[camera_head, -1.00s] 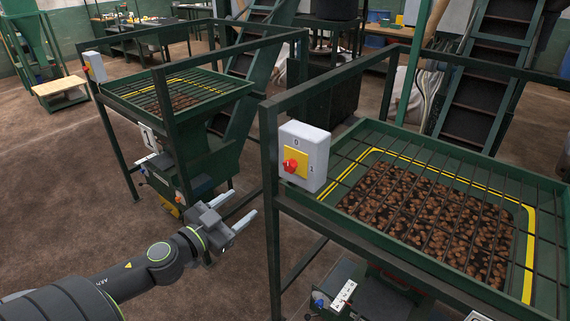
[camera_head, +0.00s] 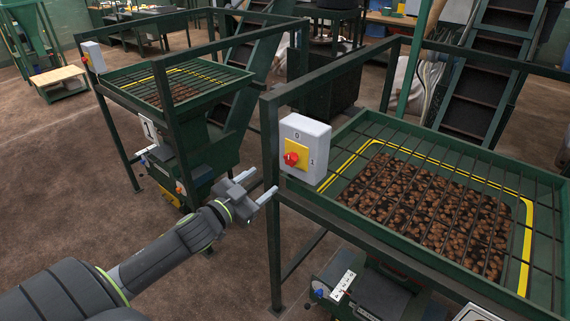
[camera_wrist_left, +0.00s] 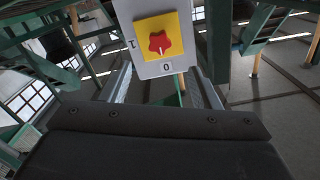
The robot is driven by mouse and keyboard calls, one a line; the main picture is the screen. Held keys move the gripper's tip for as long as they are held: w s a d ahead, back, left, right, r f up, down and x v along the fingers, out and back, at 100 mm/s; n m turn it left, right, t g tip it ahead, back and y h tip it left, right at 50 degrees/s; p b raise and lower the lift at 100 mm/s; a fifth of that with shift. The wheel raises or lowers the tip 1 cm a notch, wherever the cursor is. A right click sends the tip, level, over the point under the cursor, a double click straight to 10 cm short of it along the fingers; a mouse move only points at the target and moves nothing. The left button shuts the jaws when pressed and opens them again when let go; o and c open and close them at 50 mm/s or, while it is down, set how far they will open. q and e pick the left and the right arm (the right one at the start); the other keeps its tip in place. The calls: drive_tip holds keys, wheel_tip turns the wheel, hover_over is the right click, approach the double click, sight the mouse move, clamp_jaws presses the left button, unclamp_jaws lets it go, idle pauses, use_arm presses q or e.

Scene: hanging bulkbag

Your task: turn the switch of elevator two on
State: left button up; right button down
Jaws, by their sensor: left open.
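The nearer elevator's switch is a pale grey box (camera_head: 313,135) with a yellow plate and a red knob (camera_head: 291,158), fixed to the green frame post. In the left wrist view the red knob (camera_wrist_left: 164,43) appears upside down, with its pale mark toward the 0. My left gripper (camera_head: 259,188) is open and empty, below and left of the box in the head view, apart from the knob. In the left wrist view its fingers (camera_wrist_left: 163,85) point toward the box. A similar switch box (camera_head: 93,57) is on the farther elevator, which bears a sign reading 1 (camera_head: 148,129). My right gripper is out of view.
The near green post (camera_head: 272,245) stands close beside my left fingertips. A barred hopper (camera_head: 440,205) holding brown lumps lies right of the switch. The farther hopper frame (camera_head: 130,160) stands behind the gripper. Open brown floor lies to the left.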

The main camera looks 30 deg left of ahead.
sight(288, 162)
use_arm(q)
drive_tip(key=w, duration=0.7)
drive_tip(key=w+d, duration=0.1)
drive_tip(key=w, duration=0.2)
drive_tip(key=shift+w+b, duration=0.25)
drive_tip(key=shift+b, duration=0.1)
drive_tip(key=c, duration=1)
drive_tip(key=shift+f, duration=0.1)
